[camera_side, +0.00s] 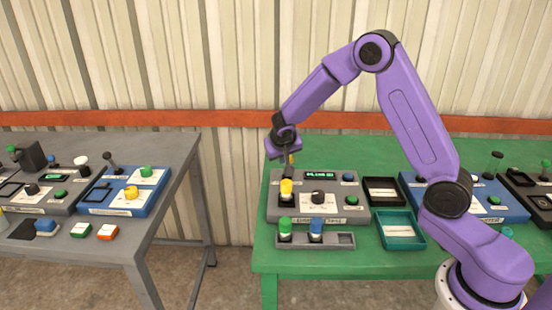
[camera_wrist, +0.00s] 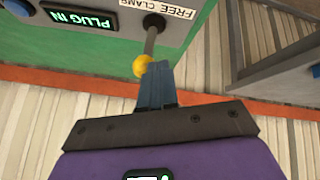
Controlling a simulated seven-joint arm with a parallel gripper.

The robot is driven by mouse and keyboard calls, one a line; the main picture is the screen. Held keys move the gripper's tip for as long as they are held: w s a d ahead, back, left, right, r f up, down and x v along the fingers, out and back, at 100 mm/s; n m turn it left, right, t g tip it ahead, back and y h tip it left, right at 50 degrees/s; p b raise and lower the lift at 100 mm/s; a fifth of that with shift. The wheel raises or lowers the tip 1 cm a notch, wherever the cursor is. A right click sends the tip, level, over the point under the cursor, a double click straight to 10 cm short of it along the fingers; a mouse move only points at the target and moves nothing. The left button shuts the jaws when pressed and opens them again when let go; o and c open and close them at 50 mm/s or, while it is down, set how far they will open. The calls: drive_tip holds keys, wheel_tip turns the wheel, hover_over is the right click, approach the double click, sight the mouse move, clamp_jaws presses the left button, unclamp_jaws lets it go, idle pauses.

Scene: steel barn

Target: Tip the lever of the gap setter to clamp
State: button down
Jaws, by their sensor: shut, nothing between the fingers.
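The gap setter (camera_side: 350,212) is a grey box on the green table in the side view. Its lever (camera_wrist: 151,42) is a thin grey rod with a yellow ball (camera_wrist: 143,65), rising from a dark round base. A label (camera_wrist: 165,9) reading FREE and CLAMP, upside down and partly cut off, lies beside that base. The display (camera_wrist: 78,18) reads PLUG IN. My gripper (camera_wrist: 154,68) is shut and empty, its fingertips right beside the ball; I cannot tell whether they touch. In the side view my gripper (camera_side: 288,158) is above the box's back left.
A yellow-topped plug (camera_side: 286,187) stands on the box's left. Green (camera_side: 285,226) and blue (camera_side: 317,227) plugs stand in a grey rack in front. Black (camera_side: 384,191) and teal (camera_side: 399,230) trays lie to the right. A grey table (camera_side: 150,225) stands apart at left.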

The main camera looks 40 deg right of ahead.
drive_tip(key=shift+s+d, duration=1.1)
drive_tip(key=shift+d, duration=0.05)
